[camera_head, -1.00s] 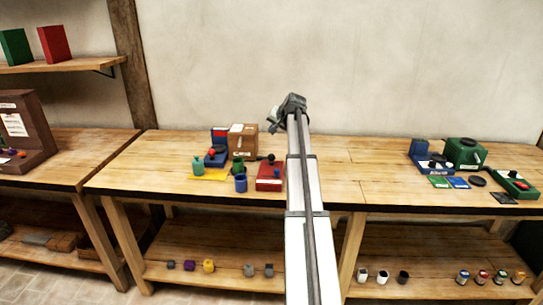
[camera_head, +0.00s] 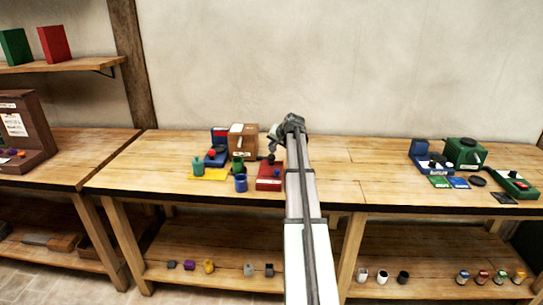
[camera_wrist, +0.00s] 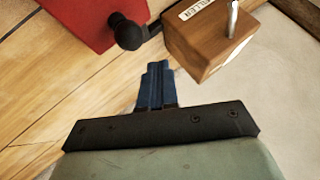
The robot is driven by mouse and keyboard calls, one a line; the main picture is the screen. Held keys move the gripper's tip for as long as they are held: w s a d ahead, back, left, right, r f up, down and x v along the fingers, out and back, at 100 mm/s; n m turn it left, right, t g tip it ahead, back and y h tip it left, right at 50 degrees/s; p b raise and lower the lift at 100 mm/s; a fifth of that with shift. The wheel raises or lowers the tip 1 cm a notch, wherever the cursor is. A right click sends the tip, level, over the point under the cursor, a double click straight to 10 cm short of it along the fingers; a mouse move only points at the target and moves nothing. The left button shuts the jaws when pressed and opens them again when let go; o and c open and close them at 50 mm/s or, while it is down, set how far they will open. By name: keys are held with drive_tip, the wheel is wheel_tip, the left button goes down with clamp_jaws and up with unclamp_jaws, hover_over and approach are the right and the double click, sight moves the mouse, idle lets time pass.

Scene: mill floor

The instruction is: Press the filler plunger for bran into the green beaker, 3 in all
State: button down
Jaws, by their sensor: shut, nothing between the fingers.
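The filler (camera_head: 243,140) is a brown wooden box with a pale label, on the table left of my gripper. In the wrist view its box (camera_wrist: 205,45) shows part of a label and a metal handle (camera_wrist: 232,18). A black ball knob (camera_wrist: 126,31) shows beside the box, over a red block; a short dark bar runs from it toward the filler. The dark green beaker (camera_head: 238,163) stands in front of the filler; the wrist view does not show it. My gripper (camera_head: 276,141) is shut and empty; its blue fingers (camera_wrist: 157,75) are apart from the knob and box.
The red block (camera_head: 269,180) is right of the beaker.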

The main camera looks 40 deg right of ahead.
sight(273, 156)
drive_tip(key=shift+f, duration=0.65)
drive_tip(key=shift+f, duration=0.15)
idle(1.6)
drive_tip(key=shift+f, duration=0.3)
drive_tip(key=shift+f, duration=0.95)
idle(1.5)
drive_tip(key=shift+r, duration=1.4)
drive_tip(key=shift+r, duration=2.5)
